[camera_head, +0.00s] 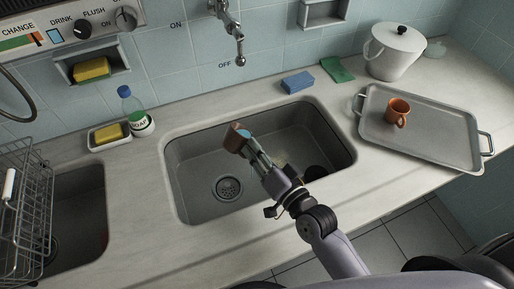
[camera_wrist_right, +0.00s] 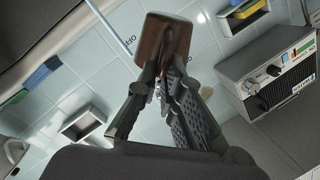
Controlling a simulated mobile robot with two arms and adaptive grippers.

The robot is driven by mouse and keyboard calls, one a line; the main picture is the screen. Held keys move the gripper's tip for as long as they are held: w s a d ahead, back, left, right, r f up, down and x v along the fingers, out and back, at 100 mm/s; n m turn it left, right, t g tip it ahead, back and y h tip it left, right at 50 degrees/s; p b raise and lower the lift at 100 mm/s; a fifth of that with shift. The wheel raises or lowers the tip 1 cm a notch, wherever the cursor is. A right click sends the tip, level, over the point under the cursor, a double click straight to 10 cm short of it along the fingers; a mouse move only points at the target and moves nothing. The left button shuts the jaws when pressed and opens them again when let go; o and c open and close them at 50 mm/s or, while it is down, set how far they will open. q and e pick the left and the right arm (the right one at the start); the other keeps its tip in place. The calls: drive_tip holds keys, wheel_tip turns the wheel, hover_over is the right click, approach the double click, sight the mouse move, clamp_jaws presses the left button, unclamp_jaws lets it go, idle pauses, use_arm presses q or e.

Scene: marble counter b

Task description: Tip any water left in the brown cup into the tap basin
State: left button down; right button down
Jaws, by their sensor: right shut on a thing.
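The brown cup (camera_head: 234,140) is held over the tap basin (camera_head: 195,190), toward its back and left of its middle. My right gripper (camera_head: 250,153) is shut on the cup, its arm reaching in from the lower right. The cup looks tilted; its inside and any water cannot be made out. In the right wrist view the cup (camera_wrist_right: 163,36) sits beyond the fingers of my right gripper (camera_wrist_right: 160,80). The tap (camera_head: 239,50) hangs from the wall behind the basin, apart from the cup. The basin's drain (camera_head: 228,187) is visible. My left gripper is not in view.
An orange mug (camera_head: 397,112) stands on a grey tray (camera_head: 435,145) at right, near a white lidded pot (camera_head: 394,55). A soap bottle (camera_head: 137,112) and sponge dish (camera_head: 108,137) stand left of the basin. A wire rack (camera_head: 30,215) is far left.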

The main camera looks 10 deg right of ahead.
drive_tip(key=shift+w+d+f+m+b, duration=0.1)
drive_tip(key=shift+d+f+m+b, duration=0.1)
drive_tip(key=shift+f+m+b, duration=0.55)
drive_tip(key=shift+w+d+f+m+b, duration=0.15)
drive_tip(key=shift+f+m+b, duration=0.2)
drive_tip(key=shift+m+b, duration=0.75)
drive_tip(key=shift+d+f+m+b, duration=0.2)
drive_tip(key=shift+f+m+b, duration=0.45)
drive_tip(key=shift+b, duration=0.45)
idle(1.3)
drive_tip(key=shift+w+d+f+m+b, duration=0.3)
drive_tip(key=shift+d+m+b, duration=0.2)
drive_tip(key=shift+m+b, duration=0.3)
drive_tip(key=s+a+r+n+p, duration=0.2)
drive_tip(key=a+n+p, duration=0.2)
drive_tip(key=n+p, duration=0.2)
drive_tip(key=s+a+r+n+p, duration=0.2)
drive_tip(key=a+n+p, duration=0.3)
drive_tip(key=n+p, duration=0.2)
drive_tip(key=shift+r+n, duration=0.25)
drive_tip(key=shift+n, duration=0.95)
drive_tip(key=shift+d, duration=0.1)
idle(0.3)
